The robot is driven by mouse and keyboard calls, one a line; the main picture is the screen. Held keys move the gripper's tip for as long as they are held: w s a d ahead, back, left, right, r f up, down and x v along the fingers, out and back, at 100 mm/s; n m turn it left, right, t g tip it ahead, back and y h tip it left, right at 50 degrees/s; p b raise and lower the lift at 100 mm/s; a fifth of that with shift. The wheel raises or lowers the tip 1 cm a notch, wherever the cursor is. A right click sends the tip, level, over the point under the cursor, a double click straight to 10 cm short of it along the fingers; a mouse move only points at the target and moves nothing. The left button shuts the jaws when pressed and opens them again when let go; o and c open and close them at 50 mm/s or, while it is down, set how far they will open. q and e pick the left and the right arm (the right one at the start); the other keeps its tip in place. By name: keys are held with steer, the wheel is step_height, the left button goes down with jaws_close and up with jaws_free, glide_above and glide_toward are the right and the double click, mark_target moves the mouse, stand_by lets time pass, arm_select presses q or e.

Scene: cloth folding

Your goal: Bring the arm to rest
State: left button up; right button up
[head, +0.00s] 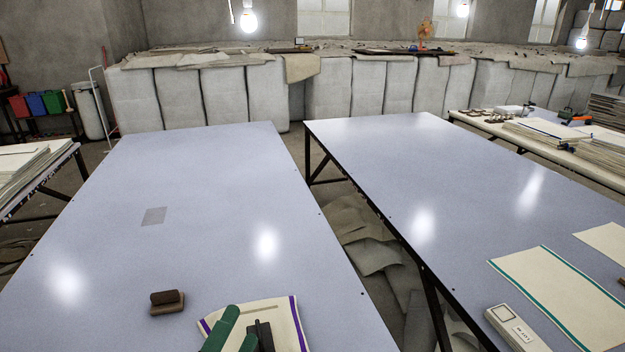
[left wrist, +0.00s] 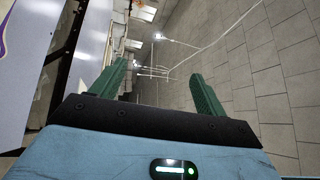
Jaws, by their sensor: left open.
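My left gripper (head: 236,330) shows at the bottom of the head view, in front of a cream cloth (head: 284,317) with purple stripes. The cloth lies on the near left table (head: 190,220); its lower part is cut off by the frame and partly hidden by my gripper. In the left wrist view, the two green fingers of my left gripper (left wrist: 158,92) stand wide apart with nothing between them. Behind them are the tiled floor and, at the left, the table's side and a bit of the cloth (left wrist: 8,25). My right gripper is out of view.
A brown brush-like block (head: 166,302) lies left of the cloth. A grey patch (head: 154,216) is farther back. A second table (head: 440,170) across a gap holds a green-striped cloth (head: 560,300) and a pale box (head: 514,328). Most of the left table is clear.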

arm_select(q)
steer(key=s+a+f+n+g+y, duration=0.4)
steer(key=s+a+f+n, duration=0.15)
steer(key=f, duration=0.25)
steer(key=s+a+f+n+g+y, duration=0.3)
steer(key=s+a+f+n+g, duration=0.15)
steer(key=f+n, duration=0.35)
steer(key=s+a+f+n+g, duration=0.1)
steer(key=s+f+n+g, duration=0.3)
steer(key=s, duration=0.7)
steer(key=s+a+f+n+g, duration=0.1)
steer(key=s+f+g, duration=0.5)
steer(key=s, duration=0.5)
steer(key=w+d+f+t+h+p, duration=0.2)
steer(key=w+f+t, duration=0.3)
steer(key=w+t, duration=0.3)
steer(key=shift+w+d+f+h, duration=0.25)
steer(key=shift+w+d+h, duration=0.05)
steer(key=shift+w+d, duration=0.2)
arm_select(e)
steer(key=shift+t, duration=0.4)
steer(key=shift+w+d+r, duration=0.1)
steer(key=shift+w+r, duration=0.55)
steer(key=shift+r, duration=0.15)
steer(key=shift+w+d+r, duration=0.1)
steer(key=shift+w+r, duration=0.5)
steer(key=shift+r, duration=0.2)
